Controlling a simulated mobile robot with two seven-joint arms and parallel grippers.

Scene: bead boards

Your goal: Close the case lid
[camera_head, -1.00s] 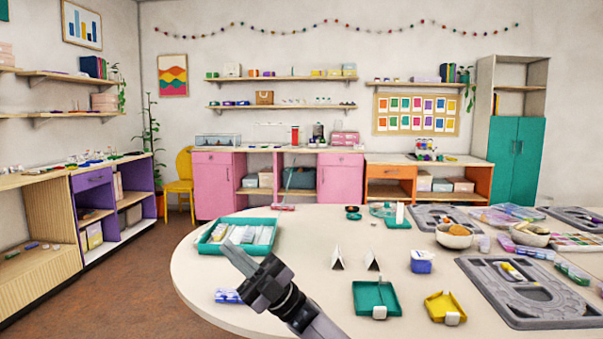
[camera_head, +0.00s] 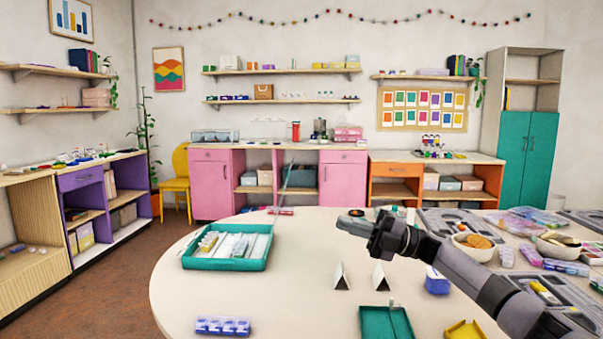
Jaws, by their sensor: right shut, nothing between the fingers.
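A shallow teal case (camera_head: 258,265) with white dividers and small packets stands open on the round table's left part. A thin teal edge (camera_head: 283,192) rises almost upright from its right side. It looks like the raised lid seen edge-on, though its panel is hard to make out. My right gripper (camera_head: 342,223) is shut and empty. It appears over the table to the right of the case, apart from it in the picture, with its fingers pointing left. My left gripper is not in view.
A blue compartment box (camera_head: 222,326) lies at the front left of the table (camera_head: 290,310). Two white cards (camera_head: 341,276), a blue box (camera_head: 436,282), a teal tray (camera_head: 386,324) and a yellow tray (camera_head: 465,331) stand to the right. The table between case and cards is bare.

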